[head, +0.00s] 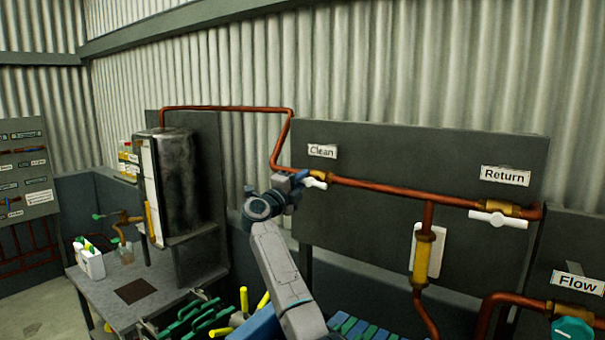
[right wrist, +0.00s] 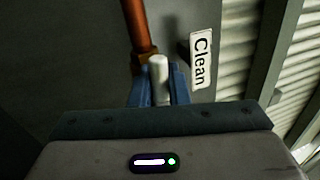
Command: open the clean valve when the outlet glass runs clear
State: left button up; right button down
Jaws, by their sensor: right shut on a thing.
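The clean valve's white handle (head: 315,183) sits on the copper pipe below the "Clean" label (head: 321,151). My right gripper (head: 298,179) is at this valve, and its blue fingers are shut on the handle. Part of the handle is hidden by the gripper in the head view. A sight glass (head: 421,262) on a white backing plate looks amber, not clear; I cannot tell for certain that it is the outlet glass. My left gripper is out of view.
The return valve's white handle (head: 496,219) lies about along its pipe under the "Return" label (head: 505,175). A teal flow knob (head: 572,331) is at lower right.

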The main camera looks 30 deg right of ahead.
jog(key=shift+f+n+t+p, duration=0.15)
jog(key=shift+n+t+p, duration=0.15)
jog(key=shift+n, duration=0.4)
jog(key=shift+f, duration=0.1)
jog(key=c, duration=1.5)
grip_release()
jog(key=shift+o, duration=0.2)
jog(key=shift+a, duration=0.1)
jog(key=shift+s+a+f+b, duration=0.1)
jog(key=shift+a+f+b, duration=0.05)
jog(key=shift+a+b, duration=0.2)
jog(key=b+v, duration=0.4)
jog(key=v, duration=0.6)
